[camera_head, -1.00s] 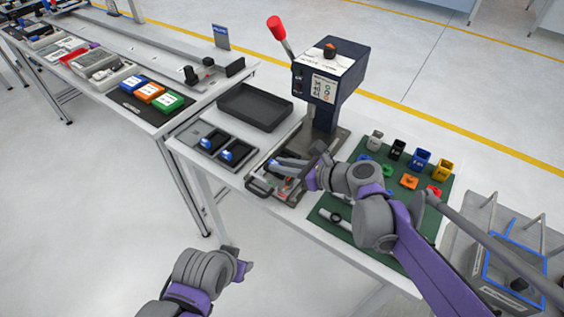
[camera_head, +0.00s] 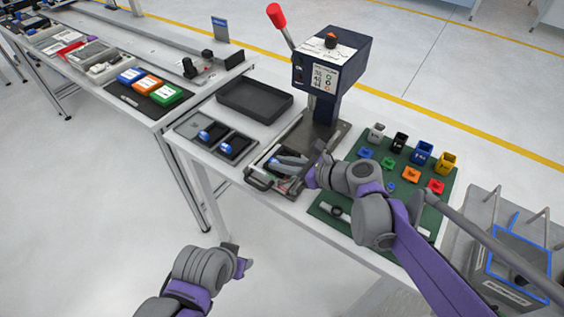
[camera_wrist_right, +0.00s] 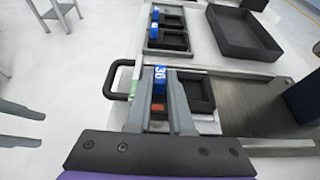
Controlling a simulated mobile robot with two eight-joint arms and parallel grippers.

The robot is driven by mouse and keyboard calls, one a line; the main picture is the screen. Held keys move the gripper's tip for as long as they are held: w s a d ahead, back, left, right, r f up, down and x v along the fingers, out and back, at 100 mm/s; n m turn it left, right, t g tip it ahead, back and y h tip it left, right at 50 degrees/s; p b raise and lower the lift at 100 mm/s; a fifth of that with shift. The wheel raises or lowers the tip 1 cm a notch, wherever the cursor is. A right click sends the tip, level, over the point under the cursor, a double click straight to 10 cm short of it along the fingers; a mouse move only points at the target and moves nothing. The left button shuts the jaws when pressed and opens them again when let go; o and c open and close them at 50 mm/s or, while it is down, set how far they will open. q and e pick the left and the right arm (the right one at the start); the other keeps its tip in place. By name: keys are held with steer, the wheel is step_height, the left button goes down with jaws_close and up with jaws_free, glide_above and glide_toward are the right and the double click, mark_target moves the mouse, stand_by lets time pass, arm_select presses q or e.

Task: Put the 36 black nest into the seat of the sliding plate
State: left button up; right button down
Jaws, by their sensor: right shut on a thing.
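The 36 black nest shows in the right wrist view as a blue tab marked 36 (camera_wrist_right: 159,82) with a black square frame (camera_wrist_right: 204,92) to its right. My right gripper (camera_head: 278,163) is shut on the blue tab; its finger hides part of the frame. The nest is over the sliding plate (camera_head: 256,181), whose black handle (camera_wrist_right: 110,84) sticks out at the left in the wrist view. The seat is hidden, so I cannot tell whether the nest touches it. My left gripper (camera_head: 241,265) hangs off the table's near side, its fingers unclear.
A holder (camera_head: 187,127) with two blue-tabbed nests stands left of the plate. An empty black tray (camera_head: 250,118) lies behind. The press (camera_head: 330,75) with its red lever rises behind the plate. A green mat (camera_head: 375,150) with small coloured parts lies to the right.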

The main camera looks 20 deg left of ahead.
arm_select(q)
steer(key=shift+s+f+b, duration=0.15)
steer(key=shift+f+b, duration=0.2)
steer(key=shift+f, duration=0.05)
arm_select(e)
steer(key=shift+s+f, duration=0.15)
steer(key=shift+f, duration=0.45)
arm_select(q)
steer(key=shift+s, duration=0.1)
arm_select(e)
steer(key=c, duration=0.7)
jaws_free()
steer(key=shift+s, duration=0.1)
steer(key=shift+c, duration=0.2)
